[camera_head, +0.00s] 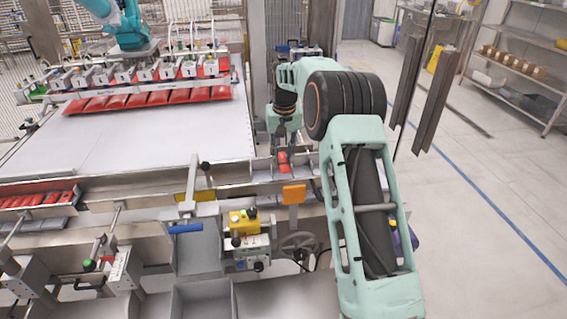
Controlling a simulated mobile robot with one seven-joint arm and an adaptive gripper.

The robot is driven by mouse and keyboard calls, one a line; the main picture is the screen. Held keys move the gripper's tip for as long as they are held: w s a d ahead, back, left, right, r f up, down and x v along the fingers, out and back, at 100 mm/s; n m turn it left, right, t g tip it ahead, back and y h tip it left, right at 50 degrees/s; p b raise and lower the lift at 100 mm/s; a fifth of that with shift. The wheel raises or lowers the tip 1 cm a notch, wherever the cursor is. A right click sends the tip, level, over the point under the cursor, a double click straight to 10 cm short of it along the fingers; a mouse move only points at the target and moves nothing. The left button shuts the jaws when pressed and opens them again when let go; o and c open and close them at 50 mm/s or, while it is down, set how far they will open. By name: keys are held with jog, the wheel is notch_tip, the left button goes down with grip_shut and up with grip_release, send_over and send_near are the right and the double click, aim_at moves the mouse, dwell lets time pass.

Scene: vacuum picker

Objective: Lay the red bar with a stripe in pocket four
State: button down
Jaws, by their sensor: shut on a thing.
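My gripper (283,150) points down over the metal rail at the right end of the white table. It is shut on a small red bar (283,158), partly hidden by the fingers. I cannot make out a stripe on it at this size. The bar is above or at the rail (262,175); whether it touches is unclear. I cannot tell which pocket is number four. More red bars (38,201) lie side by side in a tray at the left.
A row of red packs (150,98) lies under a vacuum picker head (140,72) at the back of the white table (150,135). An orange plate (293,194), a yellow block (243,222), and a handwheel (298,244) stand in front. Empty grey bins (203,300) are at the bottom.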

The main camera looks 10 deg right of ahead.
aim_at(284, 161)
notch_tip(284, 161, down, 3)
jog(key=shift+w+d+f, duration=0.15)
jog(key=shift+f, duration=0.05)
jog(key=shift+f, duration=0.65)
jog(key=c, duration=1.7)
grip_release()
jog(key=shift+o, duration=0.2)
jog(key=shift+r, duration=0.1)
notch_tip(284, 161, up, 13)
jog(key=s, duration=0.1)
jog(key=shift+s+b, duration=0.25)
jog(key=shift+b, duration=0.15)
